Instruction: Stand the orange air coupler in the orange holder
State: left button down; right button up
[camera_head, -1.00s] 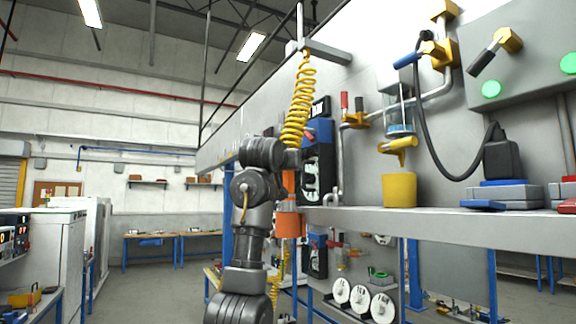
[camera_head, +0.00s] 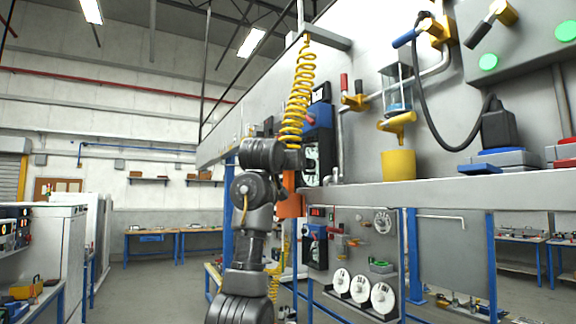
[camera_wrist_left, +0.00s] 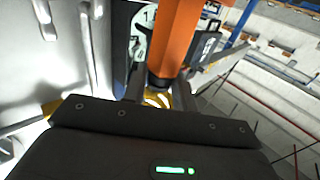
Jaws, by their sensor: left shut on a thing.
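In the head view my left gripper (camera_head: 292,159) is beside the panel at the end of the grey shelf, below the yellow coiled hose. It is shut on the orange air coupler (camera_head: 289,181), whose upper part it hides. The coupler hangs upright, right above the wider orange holder (camera_head: 291,206) at the shelf's left end. Its lower end overlaps the holder's top; I cannot tell how far it is inside. In the left wrist view the orange coupler (camera_wrist_left: 177,38) extends away from between the fingers of the left gripper (camera_wrist_left: 158,92). My right gripper is not in view.
The yellow coiled hose (camera_head: 297,95) hangs from an overhead bracket. The grey shelf (camera_head: 440,194) carries a yellow cup (camera_head: 398,165) and blue-grey boxes to the right. Several white reels (camera_head: 361,288) stand below. Open floor lies to the left.

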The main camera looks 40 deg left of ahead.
pick_arm(q)
jog(key=c, duration=1)
grip_release()
jog(key=shift+c, duration=0.2)
jog(key=shift+s, duration=0.1)
jog(key=shift+s+d+f+b, duration=0.15)
jog(key=shift+s+d+b, duration=0.05)
jog(key=shift+s+b, duration=0.15)
jog(key=b+v, duration=0.4)
jog(key=v, duration=0.6)
jog(key=shift+b, duration=0.35)
